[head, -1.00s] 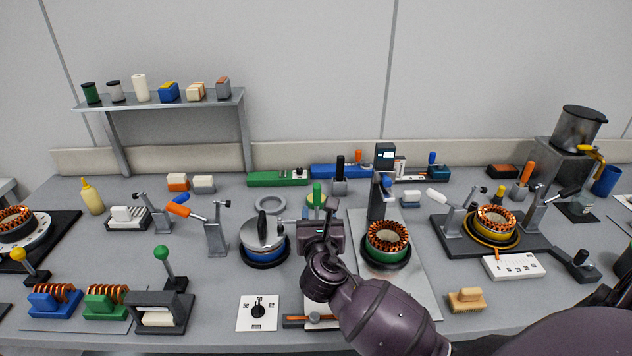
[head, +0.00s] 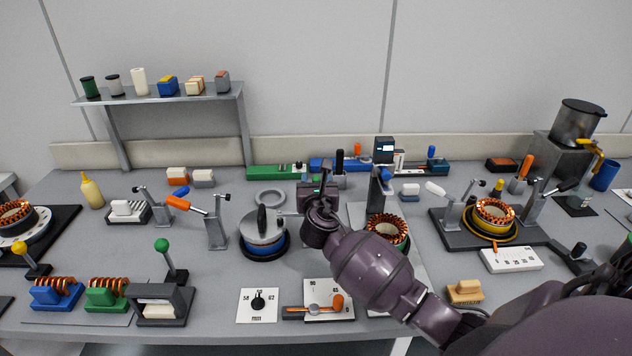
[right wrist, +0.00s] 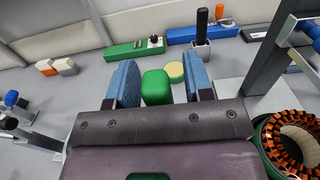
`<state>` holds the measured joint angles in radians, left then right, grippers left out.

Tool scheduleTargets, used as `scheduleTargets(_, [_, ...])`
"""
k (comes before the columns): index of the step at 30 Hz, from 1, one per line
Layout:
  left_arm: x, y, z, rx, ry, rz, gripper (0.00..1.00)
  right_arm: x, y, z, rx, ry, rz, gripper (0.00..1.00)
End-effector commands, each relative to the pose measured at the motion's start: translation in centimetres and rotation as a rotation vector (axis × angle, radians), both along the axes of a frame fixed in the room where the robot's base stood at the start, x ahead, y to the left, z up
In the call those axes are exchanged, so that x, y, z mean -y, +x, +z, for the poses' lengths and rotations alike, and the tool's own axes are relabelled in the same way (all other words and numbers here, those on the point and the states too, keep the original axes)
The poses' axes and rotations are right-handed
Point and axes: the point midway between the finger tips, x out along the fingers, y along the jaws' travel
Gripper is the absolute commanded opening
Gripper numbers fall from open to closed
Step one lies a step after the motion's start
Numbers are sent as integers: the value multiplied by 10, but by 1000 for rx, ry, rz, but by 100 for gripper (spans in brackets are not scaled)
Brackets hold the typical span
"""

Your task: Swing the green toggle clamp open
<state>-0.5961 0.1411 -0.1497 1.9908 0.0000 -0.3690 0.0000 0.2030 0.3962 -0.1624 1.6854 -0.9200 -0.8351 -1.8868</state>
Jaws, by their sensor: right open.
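The green toggle clamp's handle (right wrist: 156,87) shows in the right wrist view as a rounded green block between the two blue finger pads. My right gripper (right wrist: 160,80) is open around it, with a gap visible on each side of the handle. In the head view my right gripper (head: 318,190) is at the middle of the bench and hides the handle and most of the clamp. The clamp's lower parts are hidden. My left gripper is not in view.
A blue pot with a metal lid (head: 262,226) stands left of my right gripper. The copper-wound stator (head: 386,229) and a grey post (head: 379,195) stand close on the right.

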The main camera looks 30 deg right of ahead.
Motion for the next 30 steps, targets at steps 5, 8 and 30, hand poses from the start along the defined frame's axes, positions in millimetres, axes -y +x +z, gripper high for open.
scheduleTargets(5, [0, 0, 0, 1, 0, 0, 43, 0, 0, 0, 0, 0, 0, 47])
scheduleTargets(8, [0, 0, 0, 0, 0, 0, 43, 0, 0, 0, 0, 0, 0, 32])
scheduleTargets(30, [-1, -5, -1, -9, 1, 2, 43, 5, -4, 0, 40, 67, -1, 0])
